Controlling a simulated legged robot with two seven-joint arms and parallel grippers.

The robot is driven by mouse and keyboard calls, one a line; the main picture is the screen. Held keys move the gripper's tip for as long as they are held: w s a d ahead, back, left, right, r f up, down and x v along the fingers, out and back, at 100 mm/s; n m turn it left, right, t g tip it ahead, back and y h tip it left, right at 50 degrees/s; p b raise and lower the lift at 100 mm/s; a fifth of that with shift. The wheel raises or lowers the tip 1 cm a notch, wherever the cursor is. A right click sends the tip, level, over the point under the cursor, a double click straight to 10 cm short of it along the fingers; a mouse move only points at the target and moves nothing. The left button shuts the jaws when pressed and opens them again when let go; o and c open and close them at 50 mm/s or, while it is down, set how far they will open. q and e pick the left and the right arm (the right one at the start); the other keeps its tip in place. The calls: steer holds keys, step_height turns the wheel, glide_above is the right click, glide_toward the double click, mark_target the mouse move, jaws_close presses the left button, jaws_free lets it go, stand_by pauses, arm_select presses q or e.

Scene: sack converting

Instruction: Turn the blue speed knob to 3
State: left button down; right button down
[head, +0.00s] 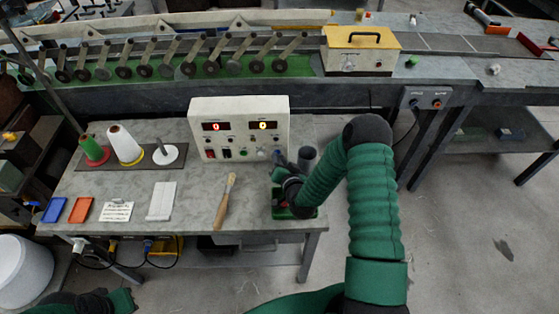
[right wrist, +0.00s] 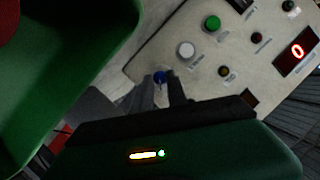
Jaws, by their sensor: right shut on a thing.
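The blue speed knob (right wrist: 159,76) is on the lower edge of the cream control panel (head: 240,108), which stands on the grey bench. My right gripper (head: 279,156) is at the panel's lower right corner. In the right wrist view its fingers (right wrist: 161,86) are shut on the blue knob, one on each side. The fingers hide part of the knob, and I cannot read its setting. In the head view the gripper and arm cover the knob. Both panel displays (head: 216,126) read 0. Only part of my left arm shows at the bottom left, without its fingers.
A white button (right wrist: 186,49) and a green button (right wrist: 212,23) sit near the knob. A wooden-handled brush (head: 225,200) lies on the bench (head: 120,185) left of my right arm. Thread cones (head: 125,144) stand at the left. A conveyor line runs behind.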

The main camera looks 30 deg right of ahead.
steer(key=shift+r, duration=0.1)
steer(key=c, duration=1.6)
jaws_free()
steer(key=shift+o, duration=1.4)
steer(key=shift+w+d+f, duration=0.15)
steer(key=shift+f, duration=0.05)
steer(key=v, duration=0.9)
steer(key=shift+s+b, duration=0.35)
steer(key=shift+b, duration=0.05)
steer(key=p+v, duration=0.4)
steer(key=v, duration=0.3)
steer(key=shift+p, duration=0.35)
steer(key=shift+r, duration=0.1)
